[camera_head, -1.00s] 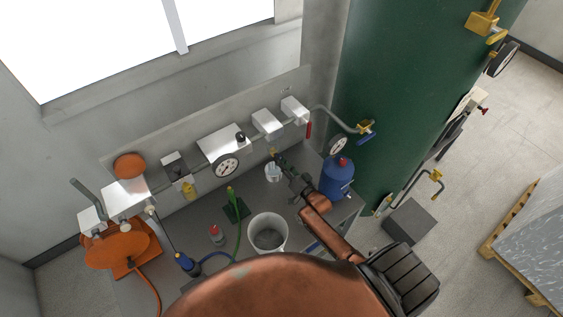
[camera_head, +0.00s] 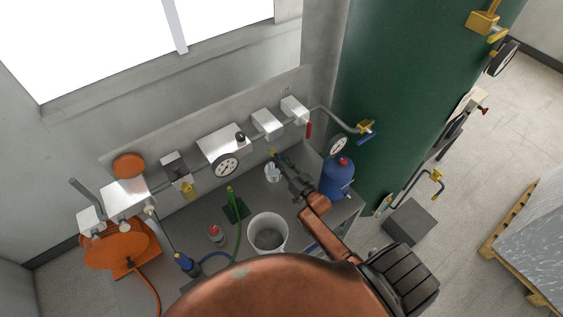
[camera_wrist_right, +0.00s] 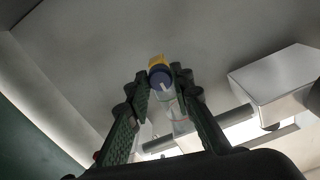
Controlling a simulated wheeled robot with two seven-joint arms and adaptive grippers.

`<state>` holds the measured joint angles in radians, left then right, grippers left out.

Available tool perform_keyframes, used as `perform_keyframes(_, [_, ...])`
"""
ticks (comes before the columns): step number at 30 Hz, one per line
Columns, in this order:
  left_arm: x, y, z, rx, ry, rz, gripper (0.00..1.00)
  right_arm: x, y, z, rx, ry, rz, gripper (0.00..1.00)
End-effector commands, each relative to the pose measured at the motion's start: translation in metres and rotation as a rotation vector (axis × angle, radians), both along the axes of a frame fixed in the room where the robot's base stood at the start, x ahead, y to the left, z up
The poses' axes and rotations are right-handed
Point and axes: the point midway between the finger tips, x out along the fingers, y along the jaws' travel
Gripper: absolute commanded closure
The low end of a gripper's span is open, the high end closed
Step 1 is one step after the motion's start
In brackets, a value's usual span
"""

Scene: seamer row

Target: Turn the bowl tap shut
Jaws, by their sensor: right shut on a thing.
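A clear bowl (camera_wrist_right: 177,112) shows just behind the tap in the wrist view. My right gripper (camera_head: 282,161) reaches in from the lower right and is shut on the tap; the wrist view shows its dark green fingers (camera_wrist_right: 159,82) on either side. The tap's handle position cannot be told. My left gripper is out of view.
A clear jar (camera_head: 271,174) stands on the bench close to my right fingers. A blue bottle (camera_head: 337,178) stands right of them, a white bucket (camera_head: 268,245) in front. The white blocks (camera_head: 264,122) and gauge (camera_head: 226,166) line the wall behind.

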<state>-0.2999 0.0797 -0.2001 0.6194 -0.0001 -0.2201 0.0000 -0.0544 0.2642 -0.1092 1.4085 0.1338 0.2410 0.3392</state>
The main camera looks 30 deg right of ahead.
Motion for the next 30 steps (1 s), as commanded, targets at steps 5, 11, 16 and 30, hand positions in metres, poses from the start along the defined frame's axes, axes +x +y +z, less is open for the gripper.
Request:
perform_keyframes(5, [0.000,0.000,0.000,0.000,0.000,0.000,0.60,0.000,0.000,-0.001,-0.005,0.002,-0.001,1.00])
perform_keyframes(11, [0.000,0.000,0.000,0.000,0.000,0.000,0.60,0.000,-0.001,-0.001,-0.004,0.002,-0.001,0.77])
perform_keyframes(16, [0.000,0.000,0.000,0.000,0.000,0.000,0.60,0.000,-0.001,-0.001,-0.004,0.001,-0.001,0.65])
perform_keyframes(30, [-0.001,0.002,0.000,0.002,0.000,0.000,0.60,-0.012,-0.002,-0.002,-0.003,0.003,0.000,0.61])
